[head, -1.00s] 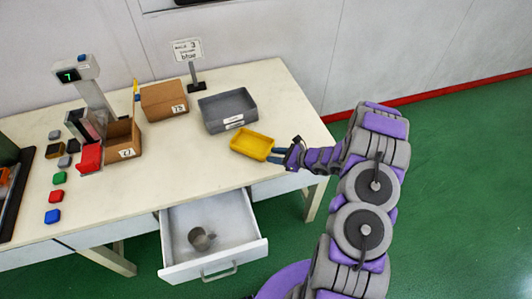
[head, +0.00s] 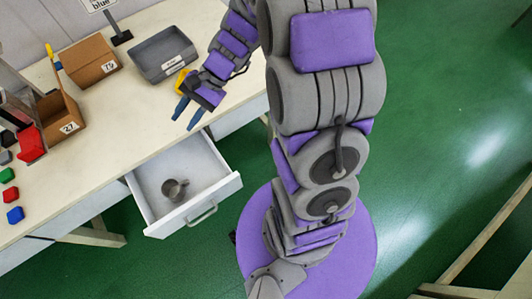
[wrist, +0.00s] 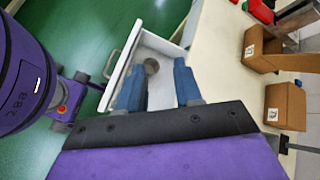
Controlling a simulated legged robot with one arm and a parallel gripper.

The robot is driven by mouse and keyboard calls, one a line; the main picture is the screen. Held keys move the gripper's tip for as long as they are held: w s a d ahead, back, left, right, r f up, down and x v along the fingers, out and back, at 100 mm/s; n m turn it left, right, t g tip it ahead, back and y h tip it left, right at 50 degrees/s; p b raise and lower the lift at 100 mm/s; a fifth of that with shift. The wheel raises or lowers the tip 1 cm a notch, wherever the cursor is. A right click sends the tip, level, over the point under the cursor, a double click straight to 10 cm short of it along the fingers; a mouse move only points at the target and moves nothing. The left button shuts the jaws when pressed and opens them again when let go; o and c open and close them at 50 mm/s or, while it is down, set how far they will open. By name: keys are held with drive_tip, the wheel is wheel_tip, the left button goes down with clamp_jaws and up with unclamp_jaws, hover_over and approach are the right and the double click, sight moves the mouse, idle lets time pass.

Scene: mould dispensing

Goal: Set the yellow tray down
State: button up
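The yellow tray (head: 181,80) shows only as a small strip behind my gripper in the head view. It appears to be on the white table, in front of the grey bin, and most of it is hidden by my wrist. It is not seen in the wrist view. My gripper (head: 188,112) is open, its two blue fingers apart and empty, pointing down toward the table's front edge and the drawer. In the wrist view the gripper (wrist: 159,84) also shows open, with nothing between the fingers.
An open drawer (head: 218,190) sticks out below the table's front edge, with a grey metal cup (head: 174,189) inside. The grey bin (head: 140,53), cardboard boxes (head: 92,58) (head: 58,118) and a red scoop-like item (head: 31,146) stand on the table. Coloured blocks lie at left.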

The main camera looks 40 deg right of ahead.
drive_tip(key=s+d+r+n+h, duration=0.2)
drive_tip(key=s+n+h, duration=0.1)
drive_tip(key=s, duration=0.4)
drive_tip(key=s+d+r+n+h, duration=0.3)
drive_tip(key=s+n, duration=0.1)
drive_tip(key=s, duration=0.4)
drive_tip(key=s+d+r+n+g+h, duration=0.1)
drive_tip(key=s+d+r+n+h, duration=0.1)
drive_tip(key=s, duration=0.6)
drive_tip(key=shift+d+r+n+h, duration=0.2)
drive_tip(key=shift+d+n+h, duration=0.3)
drive_tip(key=shift+n+h, duration=0.5)
